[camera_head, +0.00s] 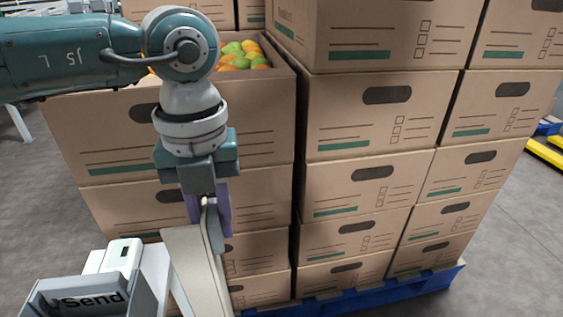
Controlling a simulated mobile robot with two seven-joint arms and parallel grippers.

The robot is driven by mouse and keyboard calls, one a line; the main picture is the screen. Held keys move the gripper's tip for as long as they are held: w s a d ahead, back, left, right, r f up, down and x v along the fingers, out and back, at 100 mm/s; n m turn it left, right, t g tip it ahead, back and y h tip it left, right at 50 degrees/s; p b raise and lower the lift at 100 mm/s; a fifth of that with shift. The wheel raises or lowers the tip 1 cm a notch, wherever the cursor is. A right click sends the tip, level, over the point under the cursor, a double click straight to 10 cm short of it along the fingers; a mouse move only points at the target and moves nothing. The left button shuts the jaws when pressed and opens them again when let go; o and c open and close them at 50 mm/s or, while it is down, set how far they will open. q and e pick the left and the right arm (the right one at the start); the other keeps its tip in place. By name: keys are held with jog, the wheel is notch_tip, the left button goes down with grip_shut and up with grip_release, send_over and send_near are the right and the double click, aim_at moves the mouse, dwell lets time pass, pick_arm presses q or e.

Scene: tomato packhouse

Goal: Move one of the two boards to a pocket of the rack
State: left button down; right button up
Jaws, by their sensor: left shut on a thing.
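My left gripper (208,215), with purplish fingers, points down at lower centre. It is shut on the upper edge of a pale cream board (193,262), which stands tilted and runs out of the bottom of the picture. A grey tray-like holder (85,290) marked "Send" stands at the lower left, apart from the gripper. A white block (122,258) with a dark slot stands behind it. I cannot make out the rack's pockets or a second board for certain. My right gripper is not in view.
Stacked cardboard cartons (380,110) fill the middle and right, close behind my gripper. One open carton holds green and orange fruit (240,55). The stack stands on a blue pallet (395,288). Grey floor is clear at the right (515,250).

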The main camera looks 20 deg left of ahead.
pick_arm(q)
jog(key=c, duration=0.6)
grip_release()
jog(key=shift+r, duration=0.1)
notch_tip(320, 180, up, 8)
jog(key=p, duration=0.7)
jog(key=shift+p, duration=0.4)
